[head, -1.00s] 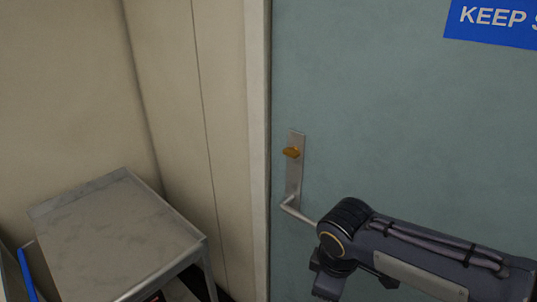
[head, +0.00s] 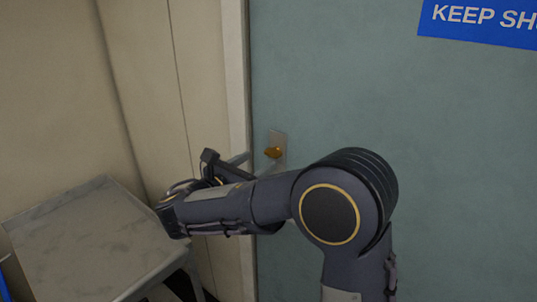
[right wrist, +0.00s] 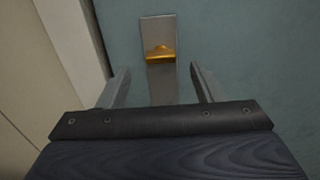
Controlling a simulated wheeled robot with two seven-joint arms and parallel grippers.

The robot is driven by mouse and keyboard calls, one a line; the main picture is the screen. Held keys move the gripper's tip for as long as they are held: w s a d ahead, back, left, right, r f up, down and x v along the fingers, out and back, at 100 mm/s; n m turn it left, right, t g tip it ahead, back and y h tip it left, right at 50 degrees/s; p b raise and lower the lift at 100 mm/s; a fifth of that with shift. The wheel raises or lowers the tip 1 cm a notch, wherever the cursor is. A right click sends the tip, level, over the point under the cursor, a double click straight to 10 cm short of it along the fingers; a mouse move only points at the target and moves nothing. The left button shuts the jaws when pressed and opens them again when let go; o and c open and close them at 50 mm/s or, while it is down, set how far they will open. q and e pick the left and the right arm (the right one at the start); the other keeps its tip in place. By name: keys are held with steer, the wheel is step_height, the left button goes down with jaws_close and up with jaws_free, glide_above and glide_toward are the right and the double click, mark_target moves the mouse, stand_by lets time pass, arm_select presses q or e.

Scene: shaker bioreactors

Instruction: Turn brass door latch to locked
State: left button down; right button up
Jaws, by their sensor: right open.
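The brass latch (head: 273,152) is a small thumb-turn on a grey metal plate (head: 279,138) on the blue-green door. Its knob lies roughly sideways. In the right wrist view the brass latch (right wrist: 160,54) sits beyond and between my right gripper's fingers, on its plate (right wrist: 157,25). My right gripper (right wrist: 160,84) is open and empty, with one finger on each side of the latch in the picture; I see no contact. In the head view my right gripper (head: 251,163) is close to the latch, partly behind my arm. The door handle is hidden by my arm. My left gripper is not in view.
The door (head: 420,110) carries a blue "KEEP SH..." sign (head: 478,24). A pale door frame (head: 237,90) and beige wall stand left of it. A grey metal cart (head: 85,240) stands at the lower left, close to my right arm.

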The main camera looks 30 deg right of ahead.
mark_target(270, 154)
steer(key=x, duration=0.5)
steer(key=shift+w+d+p, duration=0.1)
steer(key=shift+d+p, duration=0.2)
steer(key=shift+p, duration=0.05)
steer(key=c, duration=1)
